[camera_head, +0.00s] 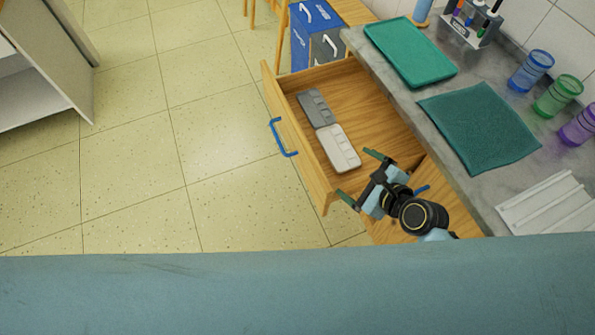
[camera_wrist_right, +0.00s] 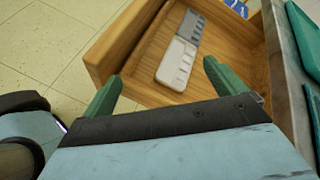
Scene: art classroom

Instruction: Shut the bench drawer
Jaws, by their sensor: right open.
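The wooden bench drawer (camera_head: 313,183) is pulled well out from the grey-topped bench (camera_head: 408,112). Its front carries a blue handle (camera_head: 283,138) that faces left. A grey palette (camera_head: 315,108) and a white palette (camera_head: 338,148) lie inside it. My right gripper (camera_head: 360,174) is open and empty, by the near end of the drawer. One green finger is near the drawer front's near end and the other is by its near side; contact is unclear. In the right wrist view, the drawer (camera_wrist_right: 128,62) lies beyond the open fingers (camera_wrist_right: 160,80). My left gripper is out of view.
On the bench top are a green tray (camera_head: 410,52), a dark green cloth (camera_head: 480,128), a white ribbed tray (camera_head: 548,205) and several coloured cups (camera_head: 530,70). A blue bin (camera_head: 312,38) stands on the floor beyond the drawer. The tiled floor (camera_head: 170,120) to the left is clear.

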